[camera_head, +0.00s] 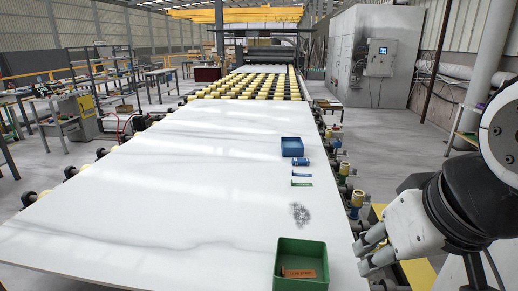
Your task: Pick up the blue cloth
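A small blue item (300,161), which looks like the blue cloth, lies on the white stone slab (160,180) just in front of a blue bin (292,150). It is too small to make out its folds. My gripper (367,251) is at the lower right, beside the slab's right edge. Its fingers point left and stand apart, with nothing visible between them. It is well nearer to the camera than the blue item and to its right.
Small green-and-white items (301,184) lie nearer than the blue item. A grey speckled patch (300,214) marks the slab. A green bin (313,250) holding a brown-orange block (298,273) stands at the near edge. The slab's left and middle are clear. Rollers flank it.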

